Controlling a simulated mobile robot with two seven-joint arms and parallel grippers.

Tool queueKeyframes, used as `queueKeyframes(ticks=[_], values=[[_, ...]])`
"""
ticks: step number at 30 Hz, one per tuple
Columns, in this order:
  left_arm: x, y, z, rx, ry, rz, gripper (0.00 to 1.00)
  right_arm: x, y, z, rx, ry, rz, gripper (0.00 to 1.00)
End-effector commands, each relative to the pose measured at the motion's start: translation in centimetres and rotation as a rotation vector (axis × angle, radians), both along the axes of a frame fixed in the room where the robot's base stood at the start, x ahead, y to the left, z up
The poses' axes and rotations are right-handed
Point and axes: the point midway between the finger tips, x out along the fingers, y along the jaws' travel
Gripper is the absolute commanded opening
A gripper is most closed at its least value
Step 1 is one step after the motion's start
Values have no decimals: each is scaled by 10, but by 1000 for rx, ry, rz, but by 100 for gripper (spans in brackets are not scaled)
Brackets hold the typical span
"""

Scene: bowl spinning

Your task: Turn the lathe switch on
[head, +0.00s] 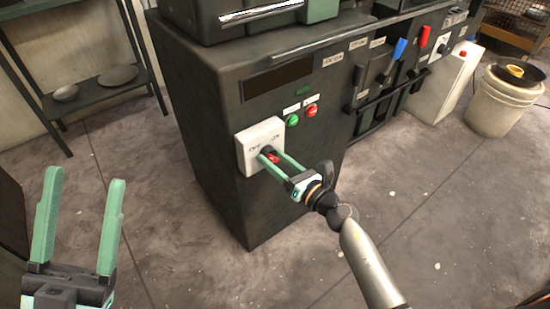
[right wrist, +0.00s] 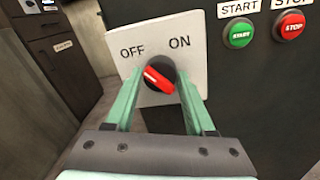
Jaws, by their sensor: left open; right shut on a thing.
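The lathe switch is a black and red knob (right wrist: 160,78) on a white plate (right wrist: 205,55) marked OFF and ON. The knob's red bar slants from upper left to lower right, with a pale mark at its upper-left end, on the OFF side. In the head view the plate (head: 256,133) is on the front of the dark lathe cabinet (head: 205,120). My right gripper (head: 270,156) has one green finger on each side of the knob and is shut on it. My left gripper (head: 85,180) is open and empty at the lower left, well away from the cabinet.
A green START button (right wrist: 239,33) and a red STOP button (right wrist: 290,25) are right of the plate. Red and blue levers (head: 398,50) project farther right. A white bucket (head: 500,105) stands at the far right, a shelf (head: 95,90) at the left. The floor in front is open.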

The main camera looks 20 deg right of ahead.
Motion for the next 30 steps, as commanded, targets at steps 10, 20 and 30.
queueKeyframes(ticks=[10, 20, 30], values=[[-1, 1, 13, 5, -11, 6, 64, 0, -1, 0, 276, 103, -3, 0], [-1, 2, 24, 6, -24, 20, 64, 0, -1, 0, 572, 210, -5, 0], [-1, 3, 34, 17, -31, 31, 64, 0, -1, 0, 877, 320, -7, 0]])
